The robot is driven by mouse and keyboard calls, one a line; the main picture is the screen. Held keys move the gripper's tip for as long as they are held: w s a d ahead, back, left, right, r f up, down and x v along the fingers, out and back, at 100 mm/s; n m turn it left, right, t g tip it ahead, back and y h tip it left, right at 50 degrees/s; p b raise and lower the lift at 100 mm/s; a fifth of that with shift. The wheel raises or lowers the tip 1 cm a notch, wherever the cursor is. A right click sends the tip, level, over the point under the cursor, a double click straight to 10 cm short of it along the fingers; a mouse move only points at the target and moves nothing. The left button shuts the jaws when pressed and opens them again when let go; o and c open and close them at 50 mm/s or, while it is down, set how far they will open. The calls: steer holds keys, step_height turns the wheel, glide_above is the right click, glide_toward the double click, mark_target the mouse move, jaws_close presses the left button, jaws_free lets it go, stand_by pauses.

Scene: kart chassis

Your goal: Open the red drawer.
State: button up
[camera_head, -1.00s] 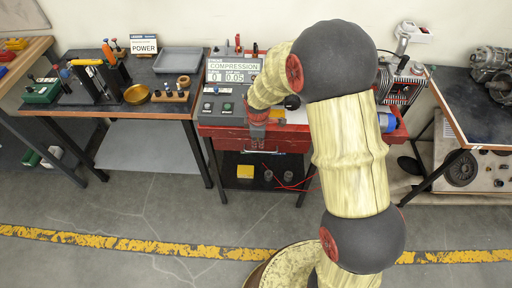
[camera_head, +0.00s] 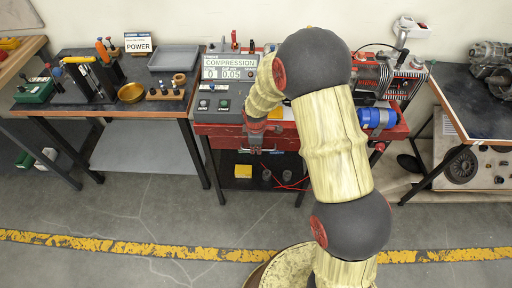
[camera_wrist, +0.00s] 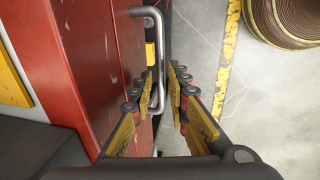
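The red drawer (camera_head: 285,142) is in the red workbench below the compression panel, and its front looks shut. In the wrist view the red drawer front (camera_wrist: 95,60) fills the left side, with a silver bar handle (camera_wrist: 158,55) standing off it. My gripper (camera_head: 262,150) is at the drawer front in the head view and hides part of it. In the wrist view my gripper (camera_wrist: 164,80) is open, with its fingertips close to the handle. The handle runs past the left finger's tip towards the gap; I cannot tell if they touch.
A compression panel (camera_head: 222,90) stands on the workbench, with a blue cylinder (camera_head: 377,118) at its right end. A yellow block (camera_head: 239,172) and a red cable lie on the shelf below. The floor (camera_head: 150,210) in front is clear.

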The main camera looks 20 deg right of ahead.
steer(key=shift+c, duration=0.9)
jaws_close()
